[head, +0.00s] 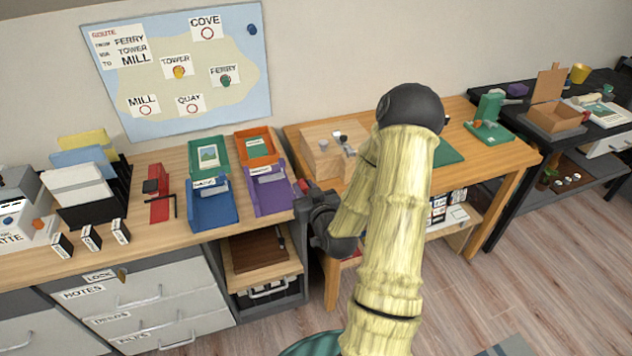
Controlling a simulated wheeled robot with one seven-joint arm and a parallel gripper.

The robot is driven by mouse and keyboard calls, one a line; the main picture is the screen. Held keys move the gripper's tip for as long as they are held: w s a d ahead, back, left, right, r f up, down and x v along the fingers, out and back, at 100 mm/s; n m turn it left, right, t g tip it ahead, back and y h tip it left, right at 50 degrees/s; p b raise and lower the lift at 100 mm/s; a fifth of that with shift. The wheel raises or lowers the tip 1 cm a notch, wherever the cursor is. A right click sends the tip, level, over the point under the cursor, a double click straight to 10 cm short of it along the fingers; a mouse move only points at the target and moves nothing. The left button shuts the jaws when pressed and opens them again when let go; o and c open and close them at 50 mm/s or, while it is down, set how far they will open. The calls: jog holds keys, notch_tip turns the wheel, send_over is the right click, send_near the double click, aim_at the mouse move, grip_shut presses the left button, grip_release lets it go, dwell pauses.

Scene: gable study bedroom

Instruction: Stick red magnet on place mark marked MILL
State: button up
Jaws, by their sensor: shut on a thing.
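The map board (240,88) hangs on the wall at the upper left. Its MILL place mark (145,109) is an empty red ring under the MILL label, at the board's lower left. My gripper (304,188) is shut on the small red magnet (301,186), right of the purple tray and well below and right of the board. The fingers and arm hide part of the magnet. A yellow magnet (179,72) sits at TOWER and a green magnet (225,80) at FERRY. A blue magnet (252,29) is near the board's upper right corner.
COVE (207,33) and QUAY (191,109) show empty rings. Below the board, the desk carries a file rack (95,205), a red stapler-like object (159,200) and blue, green, orange and purple trays (270,195).

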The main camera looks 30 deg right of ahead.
jog(key=w+a+f+n+y, duration=0.1)
jog(key=w+a+f, duration=0.1)
jog(key=a+f, duration=0.6)
jog(key=w+a+f+n+y, duration=0.1)
jog(key=w+a+f, duration=0.2)
jog(key=a+f, duration=0.6)
jog(key=shift+a+f+y, duration=0.15)
jog(key=shift+f+y, duration=0.15)
jog(key=shift+f, duration=0.25)
